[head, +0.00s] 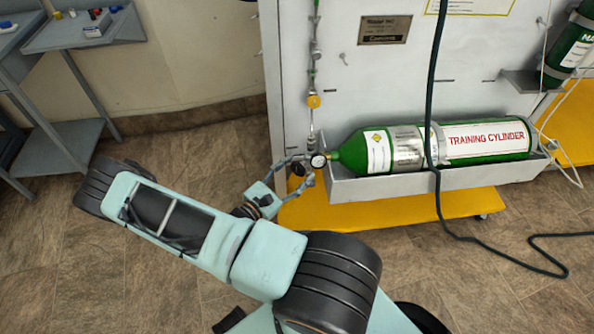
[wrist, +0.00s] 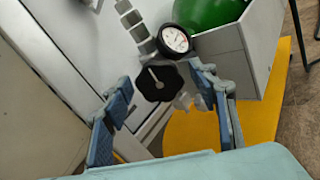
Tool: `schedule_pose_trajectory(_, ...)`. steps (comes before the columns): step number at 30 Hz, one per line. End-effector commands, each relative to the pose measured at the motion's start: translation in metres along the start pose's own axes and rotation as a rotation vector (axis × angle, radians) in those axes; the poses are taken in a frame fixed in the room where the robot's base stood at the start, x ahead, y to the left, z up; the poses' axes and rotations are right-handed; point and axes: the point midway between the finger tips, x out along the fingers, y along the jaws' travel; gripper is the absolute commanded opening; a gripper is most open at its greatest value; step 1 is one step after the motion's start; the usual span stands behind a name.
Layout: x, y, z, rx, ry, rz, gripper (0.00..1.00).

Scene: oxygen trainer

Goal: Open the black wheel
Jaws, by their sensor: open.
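The black wheel (wrist: 158,82) is a lobed knob with a pale line on its face. It sits below the round pressure gauge (wrist: 174,40) in the wrist view. In the head view the wheel (head: 297,168) is small, just left of the gauge (head: 318,161). My gripper (wrist: 163,98) is open, with one finger on the left and one on the right of the wheel. I cannot tell whether either finger touches it. In the head view my gripper (head: 295,175) reaches the valve area at the neck of the green training cylinder (head: 490,140).
The cylinder lies in a grey tray (head: 420,182) on a yellow base (head: 390,208). A dark hose (head: 437,200) hangs over the cylinder onto the floor. A grey table (head: 85,35) stands at the left.

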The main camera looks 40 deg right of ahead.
Motion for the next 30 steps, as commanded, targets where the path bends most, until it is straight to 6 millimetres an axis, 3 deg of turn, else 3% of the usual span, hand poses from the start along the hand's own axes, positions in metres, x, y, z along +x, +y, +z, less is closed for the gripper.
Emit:
schedule_pose_trajectory(8,0.0024,-0.0002,0.0004,0.0,-0.001,0.0,0.54)
schedule_pose_trajectory(20,0.0021,-0.0001,0.0004,0.001,-0.001,0.0,0.12)
schedule_pose_trajectory(30,0.002,0.0,0.0006,-0.049,-0.001,0.0,0.11)
